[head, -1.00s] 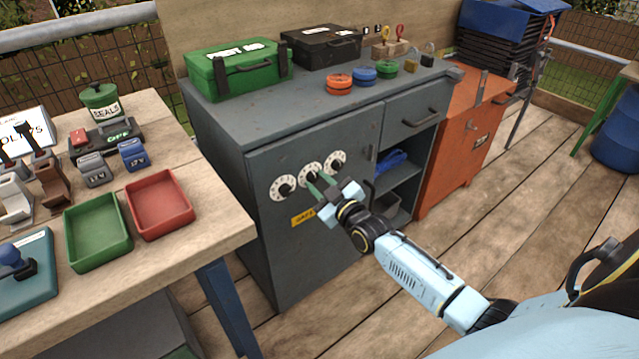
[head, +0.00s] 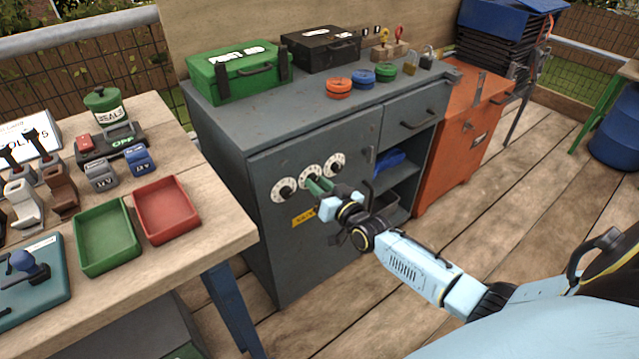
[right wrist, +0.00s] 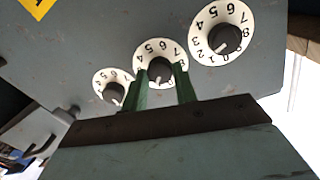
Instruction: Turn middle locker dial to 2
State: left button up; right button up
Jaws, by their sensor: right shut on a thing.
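The grey locker door (head: 315,240) carries three white numbered dials with dark knobs in a row. The middle dial (head: 309,169) is partly covered by my right gripper (head: 314,184) in the head view. In the right wrist view, the green fingers of my right gripper (right wrist: 162,78) are shut on the knob of the middle dial (right wrist: 152,50), one on each side. The numbers 4 to 7 show upside down on its upper rim; its pointer reading is hard to tell. The left dial (head: 284,190) and right dial (head: 335,164) are free. My left gripper is out of view.
A yellow label (head: 304,218) sits below the dials. A workbench (head: 185,265) with red and green trays stands at the left. Green (head: 238,72) and black cases, coloured discs and padlocks stand on the cabinet top. An orange cabinet (head: 460,150) stands at the right.

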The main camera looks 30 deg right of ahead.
jog(key=m, duration=0.3)
jog(key=shift+m, duration=1)
jog(key=o, duration=1)
